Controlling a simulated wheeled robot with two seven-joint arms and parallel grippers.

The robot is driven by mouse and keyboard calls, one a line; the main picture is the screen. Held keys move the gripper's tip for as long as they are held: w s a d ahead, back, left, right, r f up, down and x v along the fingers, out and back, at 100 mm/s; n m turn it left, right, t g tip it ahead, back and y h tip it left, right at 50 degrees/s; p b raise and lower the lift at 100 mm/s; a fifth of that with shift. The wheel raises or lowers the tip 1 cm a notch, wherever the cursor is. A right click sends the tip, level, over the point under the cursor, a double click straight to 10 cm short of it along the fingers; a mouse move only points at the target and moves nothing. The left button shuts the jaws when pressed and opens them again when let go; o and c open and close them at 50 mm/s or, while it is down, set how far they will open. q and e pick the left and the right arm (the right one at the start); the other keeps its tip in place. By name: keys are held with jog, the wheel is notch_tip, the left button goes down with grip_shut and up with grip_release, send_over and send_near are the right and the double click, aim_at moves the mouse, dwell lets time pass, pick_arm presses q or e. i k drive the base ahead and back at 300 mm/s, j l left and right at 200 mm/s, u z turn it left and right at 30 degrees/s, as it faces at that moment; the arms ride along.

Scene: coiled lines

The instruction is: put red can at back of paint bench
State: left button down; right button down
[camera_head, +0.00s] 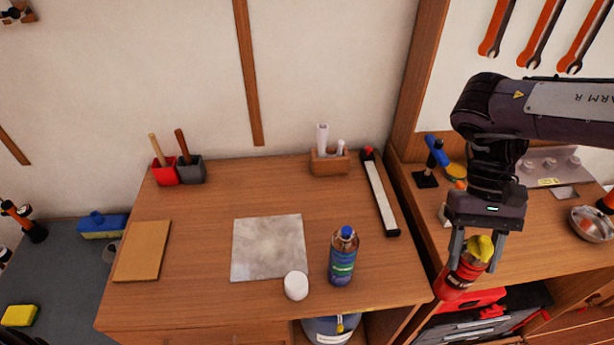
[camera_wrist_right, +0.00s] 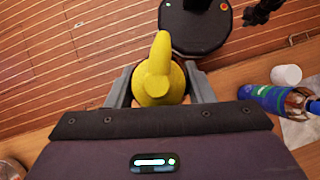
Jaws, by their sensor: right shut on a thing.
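The red can (camera_head: 455,283) has a yellow nozzle top and is held tilted in my right gripper (camera_head: 477,258), whose two fingers sit on either side of its top. In the right wrist view its yellow top (camera_wrist_right: 157,78) shows between the fingers, and its red body is hidden. The can is off the surfaces, in front of the right-hand bench and right of the middle wooden bench (camera_head: 190,285). I cannot tell which bench is the paint bench. My left gripper does not show in the head view.
The middle bench carries a blue-capped bottle (camera_head: 343,256), white lid (camera_head: 296,286), grey sheet (camera_head: 268,248), brown board (camera_head: 143,251), red cup (camera_head: 165,172), grey cup (camera_head: 190,170), wooden holder (camera_head: 329,163) and long bar (camera_head: 381,195). Its back middle is clear. A metal bowl (camera_head: 592,223) stands on the right bench.

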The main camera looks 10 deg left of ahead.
aim_at(257, 175)
jog(key=k+u, duration=0.25)
jog(key=k+j+u, duration=0.25)
jog(key=i+j+u, duration=0.15)
jog(key=u, duration=0.25)
jog(key=i+u, duration=0.35)
jog(key=i+j+u, duration=0.1)
jog(key=u, duration=0.3)
jog(key=i, duration=0.3)
